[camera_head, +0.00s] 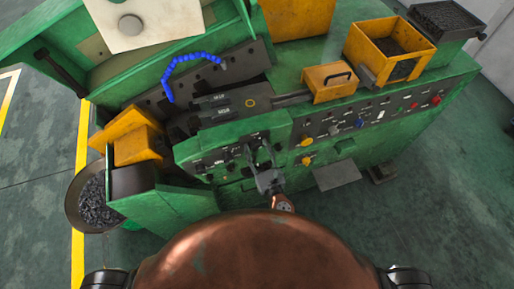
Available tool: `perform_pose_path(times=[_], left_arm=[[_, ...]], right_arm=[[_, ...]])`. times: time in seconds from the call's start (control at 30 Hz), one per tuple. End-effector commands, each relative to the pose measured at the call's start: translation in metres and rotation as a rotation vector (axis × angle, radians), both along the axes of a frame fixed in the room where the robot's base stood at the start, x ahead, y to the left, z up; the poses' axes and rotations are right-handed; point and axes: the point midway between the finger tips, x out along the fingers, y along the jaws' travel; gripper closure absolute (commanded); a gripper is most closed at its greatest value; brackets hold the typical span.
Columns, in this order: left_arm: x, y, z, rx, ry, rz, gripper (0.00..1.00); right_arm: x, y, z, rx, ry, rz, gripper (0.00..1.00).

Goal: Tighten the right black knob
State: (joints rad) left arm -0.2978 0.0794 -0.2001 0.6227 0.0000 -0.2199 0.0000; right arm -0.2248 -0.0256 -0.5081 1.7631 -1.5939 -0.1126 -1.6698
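A green heading machine has a front control panel (215,158) with small dark knobs and buttons. A black knob (231,167) shows on this panel, left of my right gripper. My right gripper (263,149) reaches up from the bottom to the panel's right part. Its two fingers look spread, with a gap between them. The fingers cover part of the panel, so I cannot tell whether the right black knob is between them or touched. My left gripper is not in view.
Yellow knobs (307,142) and a blue knob (360,124) sit on the machine's front to the right. A yellow box (331,84) and an open yellow bin (398,47) are on top. A round pan of dark parts (76,222) stands left.

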Motion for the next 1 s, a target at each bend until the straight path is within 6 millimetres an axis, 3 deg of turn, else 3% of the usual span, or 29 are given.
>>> perform_pose_path(times=[0.5,1.0], left_arm=[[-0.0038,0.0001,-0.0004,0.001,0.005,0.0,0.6],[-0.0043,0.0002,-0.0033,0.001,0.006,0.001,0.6]], right_arm=[[-0.0003,0.0001,0.0,0.0,0.0,0.0,0.94],[-0.0005,0.0009,0.0,0.127,0.04,0.001,0.95]])
